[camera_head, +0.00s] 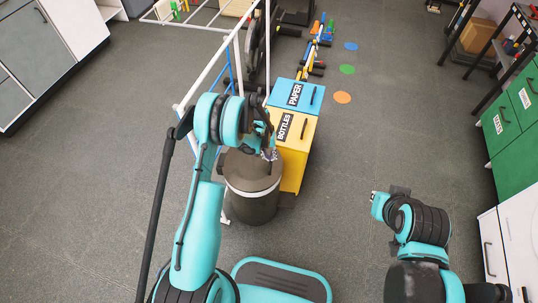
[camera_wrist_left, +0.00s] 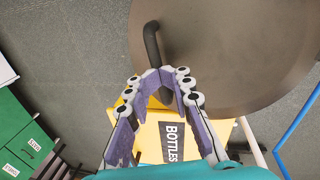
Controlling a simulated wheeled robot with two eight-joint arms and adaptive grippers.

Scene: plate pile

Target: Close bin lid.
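The dark grey-brown round bin (camera_head: 252,205) with a pale band stands upright in the middle of the head view. Its round lid (camera_wrist_left: 235,55) fills the upper right of the left wrist view, with a black bar handle (camera_wrist_left: 152,42) near its edge. In the head view the lid looks seated on top, partly hidden by my left arm. My left gripper (camera_head: 268,154) is over the lid's right edge. Its fingertips (camera_wrist_left: 158,72) come together at the handle; whether they grip it is unclear. My right gripper (camera_head: 378,204) is away at the right, its fingers unclear.
A yellow BOTTLES bin (camera_head: 294,160) stands right beside the round bin, with a blue PAPER bin (camera_head: 296,93) behind it. A white frame (camera_head: 205,75) rises at the left. Green drawers (camera_head: 508,117) stand at the far right. The floor between is clear.

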